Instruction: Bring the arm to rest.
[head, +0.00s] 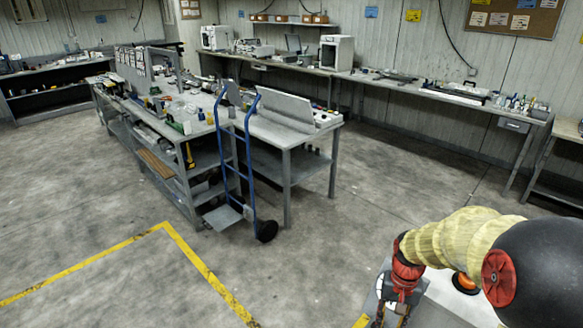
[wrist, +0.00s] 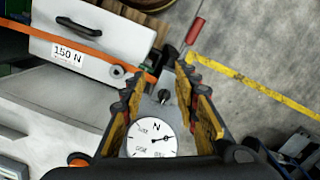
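My gripper (wrist: 164,80) is open in the wrist view, with its orange-and-black fingers spread to either side. Between and beyond them shows a grey instrument with a round white dial (wrist: 153,140) marked N; no finger visibly closes on it. In the head view my arm, with a cream sleeve (head: 460,238) and red joints, reaches in from the lower right. It bends down over a pale surface at the bottom edge, where my gripper (head: 388,314) is partly cut off.
In the wrist view a grey box (wrist: 95,35) labelled 150 N with an orange strap lies beside the gripper. A red-handled item (wrist: 194,32) is near the top. A blue hand truck (head: 240,165) stands by the central benches (head: 292,152). Floor in the middle is clear.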

